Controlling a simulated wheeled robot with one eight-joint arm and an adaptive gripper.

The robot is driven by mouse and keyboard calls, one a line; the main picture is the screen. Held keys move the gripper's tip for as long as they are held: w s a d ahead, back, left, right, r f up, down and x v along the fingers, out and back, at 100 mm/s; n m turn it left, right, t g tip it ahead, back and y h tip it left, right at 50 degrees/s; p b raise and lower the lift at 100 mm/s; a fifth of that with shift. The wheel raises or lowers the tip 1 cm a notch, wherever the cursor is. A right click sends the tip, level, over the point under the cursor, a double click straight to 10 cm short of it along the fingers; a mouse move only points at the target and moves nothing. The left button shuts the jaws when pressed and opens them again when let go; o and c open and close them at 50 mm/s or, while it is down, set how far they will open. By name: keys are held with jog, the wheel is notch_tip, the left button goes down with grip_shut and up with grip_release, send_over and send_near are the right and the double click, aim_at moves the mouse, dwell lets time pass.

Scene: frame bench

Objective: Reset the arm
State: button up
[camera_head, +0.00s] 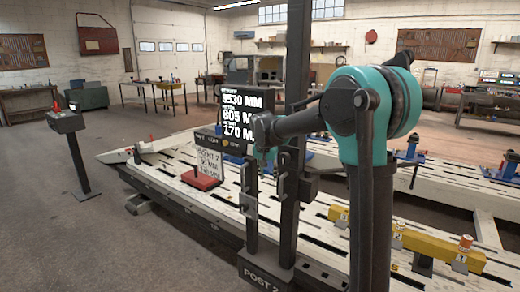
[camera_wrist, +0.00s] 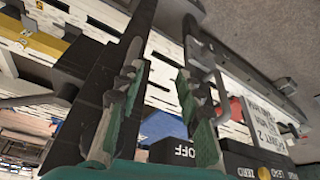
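My arm reaches left across the bench in the head view, its teal and dark links in front. My gripper (camera_head: 265,150) is at its far end, beside the dark upright of Post 2 (camera_head: 251,205), and is small and partly hidden there. In the wrist view, my gripper (camera_wrist: 161,75) has its two toothed fingers apart, with only background seen between them. Whether a finger touches the post, I cannot tell. A black display (camera_head: 238,115) with white millimetre figures stands behind the gripper.
The slotted pale bench (camera_head: 165,180) runs below the arm. A red block (camera_head: 201,182) bears a white Point 2 sign (camera_head: 209,162). A yellow beam (camera_head: 425,243) lies at right. A control stand (camera_head: 75,150) is at left, with open floor around it.

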jog(key=s+d+f+n, duration=0.1)
jog(key=s+d+f, duration=0.4)
jog(key=s, duration=0.6)
jog(key=s+d+f+n, duration=0.1)
jog(key=s+d+f, duration=0.5)
jog(key=s, duration=0.6)
jog(key=s+d+f+n+y, duration=0.1)
jog(key=s+d+f, duration=0.4)
jog(key=s, duration=0.6)
jog(key=shift+s+d+f, duration=0.15)
jog(key=shift+d+f, duration=0.15)
